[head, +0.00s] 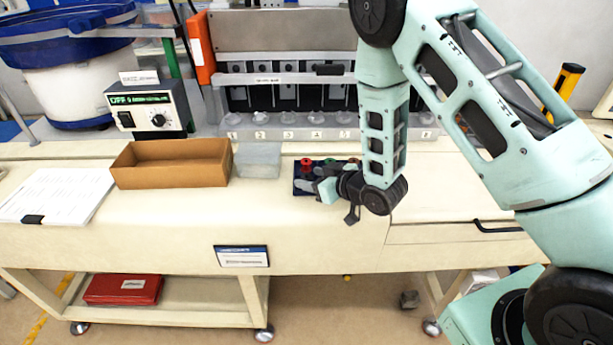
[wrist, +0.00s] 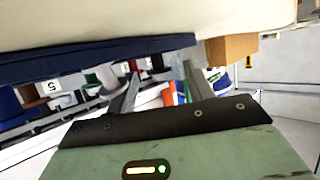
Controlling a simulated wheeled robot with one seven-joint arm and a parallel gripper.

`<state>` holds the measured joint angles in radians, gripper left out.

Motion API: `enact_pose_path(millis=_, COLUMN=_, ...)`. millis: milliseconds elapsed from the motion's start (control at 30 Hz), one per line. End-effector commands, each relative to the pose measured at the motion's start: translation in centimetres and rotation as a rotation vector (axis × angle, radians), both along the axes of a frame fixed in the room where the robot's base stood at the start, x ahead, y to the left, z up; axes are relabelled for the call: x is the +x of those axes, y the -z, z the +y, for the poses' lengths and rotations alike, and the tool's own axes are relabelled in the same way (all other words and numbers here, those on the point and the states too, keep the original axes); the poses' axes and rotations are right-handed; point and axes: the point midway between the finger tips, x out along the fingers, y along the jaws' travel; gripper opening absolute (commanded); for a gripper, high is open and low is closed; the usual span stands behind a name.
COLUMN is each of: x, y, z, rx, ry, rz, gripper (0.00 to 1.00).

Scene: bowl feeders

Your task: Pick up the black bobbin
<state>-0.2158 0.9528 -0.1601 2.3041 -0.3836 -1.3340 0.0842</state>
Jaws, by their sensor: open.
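In the head view, a small dark blue tray (head: 301,190) lies on the bench with a red bobbin (head: 306,164) and a green bobbin (head: 330,162) along its far side. I cannot make out the black bobbin for certain; my gripper and forearm cover the tray's right part. My gripper (head: 314,180) is low over the tray, turned sideways, its fingers pointing left. In the wrist view, which is upside down, my gripper (wrist: 161,70) is open, with nothing clearly held between its fingers. The tray's dark blue edge (wrist: 100,58) runs across the top there.
A clear box (head: 258,160) and an open brown box (head: 171,163) stand left of the tray. Behind it is the grey feeder row with numbered cups (head: 288,120). White papers (head: 58,195) lie at far left.

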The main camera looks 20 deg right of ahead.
Motion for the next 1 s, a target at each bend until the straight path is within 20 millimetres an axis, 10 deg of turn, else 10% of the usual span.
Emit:
enact_pose_path(millis=333, x=0.70, y=1.01, z=0.39, rx=-0.002, ry=0.003, rz=0.016, gripper=0.54)
enact_pose_path(millis=533, x=0.61, y=1.13, z=0.36, rx=-0.004, ry=0.003, rz=0.018, gripper=0.06)
enact_pose_path(millis=1000, x=0.61, y=0.52, z=0.28, rx=-0.004, ry=0.004, rz=0.018, gripper=0.06)
